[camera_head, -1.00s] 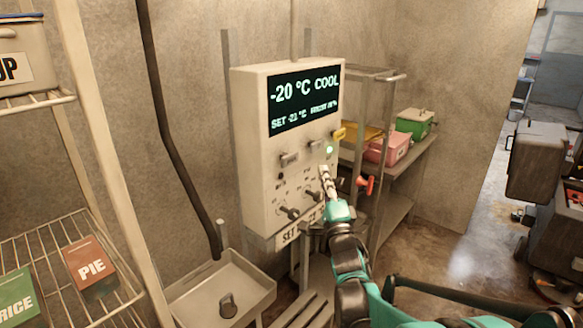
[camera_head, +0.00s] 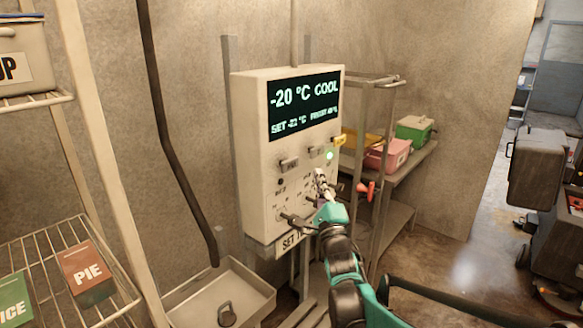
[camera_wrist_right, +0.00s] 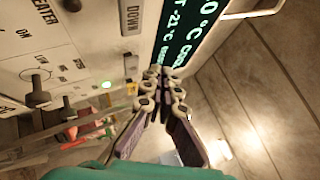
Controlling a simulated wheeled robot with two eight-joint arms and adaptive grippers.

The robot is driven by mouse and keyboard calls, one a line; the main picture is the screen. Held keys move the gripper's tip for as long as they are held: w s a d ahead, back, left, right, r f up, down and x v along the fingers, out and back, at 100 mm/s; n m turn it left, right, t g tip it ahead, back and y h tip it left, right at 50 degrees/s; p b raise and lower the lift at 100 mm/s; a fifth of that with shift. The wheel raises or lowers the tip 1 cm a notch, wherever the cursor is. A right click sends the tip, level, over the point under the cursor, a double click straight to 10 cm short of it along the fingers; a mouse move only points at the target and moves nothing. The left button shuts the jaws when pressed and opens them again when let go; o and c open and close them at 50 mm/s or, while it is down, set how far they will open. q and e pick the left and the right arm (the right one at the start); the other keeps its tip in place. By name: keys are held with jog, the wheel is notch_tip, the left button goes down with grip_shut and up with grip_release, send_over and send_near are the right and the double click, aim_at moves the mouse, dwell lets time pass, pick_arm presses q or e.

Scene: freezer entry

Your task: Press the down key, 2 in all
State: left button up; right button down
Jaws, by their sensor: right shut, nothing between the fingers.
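The control panel (camera_head: 258,150) is a pale box on the wall. Its display (camera_head: 302,103) reads -20 °C COOL; the set value looks like -21 °C in the right wrist view. The key marked DOWN (camera_wrist_right: 131,16) is a grey bar beside the display; in the head view it appears as the left key (camera_head: 289,163). A second key (camera_head: 316,151) is to its right. My right gripper (camera_head: 318,172) is shut and empty, in front of the panel below the second key. In the wrist view its fingertips (camera_wrist_right: 162,72) appear apart from the DOWN key. My left gripper is out of view.
A green lamp (camera_head: 329,155) glows on the panel. Toggle switches (camera_head: 290,218) sit low on it. A shelf with a pink box (camera_head: 388,156) and a green box (camera_head: 414,130) stands to the right. A wire rack (camera_head: 45,255) is at left, a metal tray (camera_head: 250,290) below.

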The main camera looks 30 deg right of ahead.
aim_at(294, 161)
jog(key=w+a, duration=0.2)
jog(key=w, duration=0.3)
jog(key=shift+w+a+b, duration=0.2)
jog(key=shift+w+b, duration=0.1)
jog(key=shift+w, duration=0.1)
jog(key=shift+w, duration=0.1)
dwell(1.1)
jog(key=shift+w+a, duration=0.15)
jog(key=shift+w, duration=0.15)
jog(key=shift+w+a, duration=0.2)
jog(key=shift+w, duration=0.3)
dwell(0.7)
jog(key=shift+s, duration=0.1)
jog(key=shift+s+d, duration=0.3)
jog(key=shift+s, duration=0.5)
jog(key=shift+s+d+p, duration=0.15)
jog(key=shift+s+d, duration=0.2)
jog(key=shift+s, duration=0.45)
jog(key=shift+s+d+p, duration=0.15)
jog(key=shift+s+d, duration=0.15)
jog(key=shift+s, duration=0.45)
jog(key=shift+s+d+p, duration=0.15)
jog(key=shift+s+d, duration=0.2)
jog(key=shift+s, duration=0.45)
